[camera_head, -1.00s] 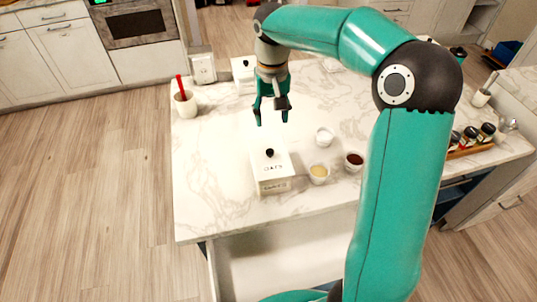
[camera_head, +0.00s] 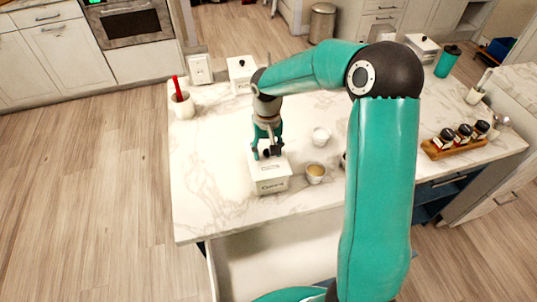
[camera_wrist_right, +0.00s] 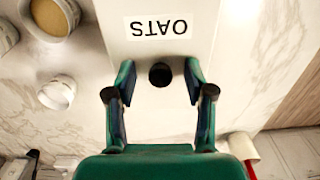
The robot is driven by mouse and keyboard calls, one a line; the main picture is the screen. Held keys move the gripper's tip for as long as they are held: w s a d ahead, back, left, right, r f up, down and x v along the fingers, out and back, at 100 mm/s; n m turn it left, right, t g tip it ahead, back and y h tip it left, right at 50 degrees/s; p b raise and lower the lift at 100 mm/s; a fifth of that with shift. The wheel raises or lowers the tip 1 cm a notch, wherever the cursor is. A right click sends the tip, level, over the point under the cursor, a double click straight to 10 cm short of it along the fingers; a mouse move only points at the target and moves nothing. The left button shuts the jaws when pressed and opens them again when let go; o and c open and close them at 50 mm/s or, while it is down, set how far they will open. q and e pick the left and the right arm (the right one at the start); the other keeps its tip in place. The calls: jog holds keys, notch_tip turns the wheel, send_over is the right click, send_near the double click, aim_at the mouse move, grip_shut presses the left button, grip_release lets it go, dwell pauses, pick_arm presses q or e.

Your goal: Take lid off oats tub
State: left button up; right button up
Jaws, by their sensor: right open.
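The oats tub (camera_head: 272,184) is a white box on the marble counter, with a flat white lid and a dark round knob; the lid's "OATS" label shows upside down in the right wrist view. The knob (camera_wrist_right: 160,74) sits between the fingers of my right gripper (camera_wrist_right: 156,88) in that view. My right gripper (camera_head: 266,155) is open, pointing down just over the lid, one finger on each side of the knob. I see no finger touching the knob. My left gripper is not in view.
Small bowls (camera_head: 315,173) stand right of the tub, one with pale contents. A white crock (camera_head: 182,104) with a red utensil and another lidded white box (camera_head: 241,72) stand farther back. A spice rack (camera_head: 458,141) is at right. The counter left of the tub is clear.

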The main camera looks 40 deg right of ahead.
grip_shut()
jog(key=shift+r, duration=0.1)
dwell(0.4)
